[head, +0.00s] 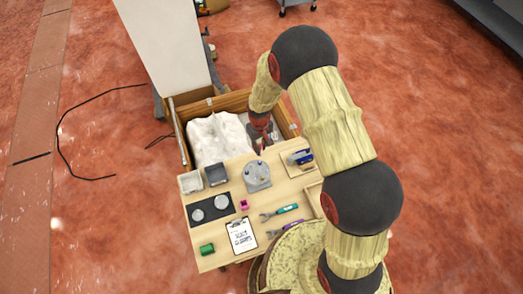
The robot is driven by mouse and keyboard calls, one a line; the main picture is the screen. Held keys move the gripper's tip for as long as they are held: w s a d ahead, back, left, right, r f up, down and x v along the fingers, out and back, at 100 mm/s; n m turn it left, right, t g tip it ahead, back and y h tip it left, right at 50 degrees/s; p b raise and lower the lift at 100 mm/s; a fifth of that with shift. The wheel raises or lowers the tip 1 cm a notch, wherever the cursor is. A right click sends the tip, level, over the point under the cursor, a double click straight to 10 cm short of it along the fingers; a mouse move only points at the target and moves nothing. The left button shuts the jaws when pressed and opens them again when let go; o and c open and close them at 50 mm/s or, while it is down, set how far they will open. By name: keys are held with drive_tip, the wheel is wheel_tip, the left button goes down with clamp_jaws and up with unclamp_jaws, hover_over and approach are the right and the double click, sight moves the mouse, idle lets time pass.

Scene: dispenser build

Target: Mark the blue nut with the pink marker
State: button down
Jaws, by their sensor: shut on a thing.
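My gripper (261,138) points down just beyond the table's far edge, above and behind a grey round fixture with small posts (257,175). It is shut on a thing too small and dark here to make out. I cannot pick out the pink marker for certain. A small pink block-like piece (243,204) lies near the middle of the table. A blue and grey item (300,157) sits in a shallow wooden tray at the right; I cannot tell whether the blue nut is there or on the fixture.
The wooden table (222,261) also holds two small bins (216,175), a dark plate with two discs (222,201), a clipboard (241,236), a green cylinder (207,248) and two hand tools (279,212). Behind it stands a wooden crate (236,102) with a white bag (216,137).

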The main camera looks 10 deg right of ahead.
drive_tip(key=shift+f+b, duration=0.7)
drive_tip(key=shift+f, duration=0.95)
drive_tip(key=shift+f+b, duration=0.75)
idle(0.5)
drive_tip(key=shift+s+a+f, duration=0.2)
drive_tip(key=shift+s+a, duration=0.1)
drive_tip(key=shift+s, duration=0.45)
idle(0.9)
drive_tip(key=shift+s+a+r, duration=0.2)
drive_tip(key=shift+s+a, duration=0.1)
drive_tip(key=shift+a, duration=0.05)
idle(0.5)
drive_tip(key=shift+f+b, duration=0.7)
drive_tip(key=shift+f, duration=0.15)
idle(0.7)
drive_tip(key=shift+r, duration=0.1)
wheel_tip(320, 180, up, 6)
drive_tip(key=p, duration=0.3)
idle(0.9)
